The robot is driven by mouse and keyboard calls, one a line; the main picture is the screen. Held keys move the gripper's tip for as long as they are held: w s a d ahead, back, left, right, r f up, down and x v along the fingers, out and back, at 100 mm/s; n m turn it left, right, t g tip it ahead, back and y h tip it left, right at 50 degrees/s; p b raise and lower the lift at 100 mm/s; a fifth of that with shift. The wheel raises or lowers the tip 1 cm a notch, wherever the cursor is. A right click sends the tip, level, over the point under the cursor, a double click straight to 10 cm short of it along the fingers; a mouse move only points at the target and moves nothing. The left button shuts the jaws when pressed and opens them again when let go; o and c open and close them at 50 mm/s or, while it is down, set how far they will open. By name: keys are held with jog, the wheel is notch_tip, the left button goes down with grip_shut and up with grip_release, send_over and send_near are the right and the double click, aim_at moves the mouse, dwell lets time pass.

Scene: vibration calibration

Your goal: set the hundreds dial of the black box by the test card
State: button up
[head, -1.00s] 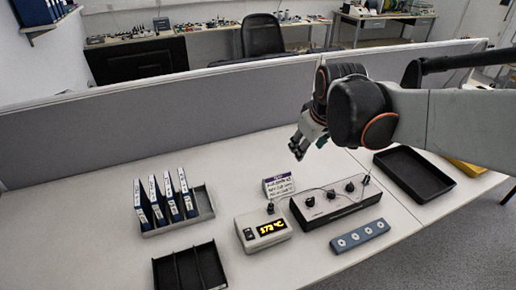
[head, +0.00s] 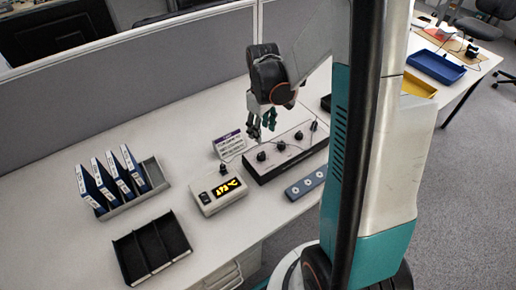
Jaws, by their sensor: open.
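In the head view, the black box (head: 275,167) lies on the white desk with a row of black dials (head: 281,146) along its top. The dial markings are too small to read. The test card (head: 229,144), white with a purple band, stands behind the box's left end; its writing is not readable. My gripper (head: 262,132) is open and empty, fingers pointing down, above or behind the box's left half. I cannot tell its exact height or whether it touches anything.
A beige meter (head: 206,199) with a lit yellow display stands left of the box. A blue-grey strip with round sockets (head: 306,184) lies in front. Blue binders in a rack (head: 148,185) and an empty black divided tray (head: 130,253) are at left. A grey partition (head: 180,72) runs behind.

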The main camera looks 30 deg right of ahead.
aim_at(262, 154)
notch_tip(262, 154, down, 12)
jog(key=b, duration=0.4)
jog(key=shift+f, duration=0.15)
jog(key=c, duration=1.1)
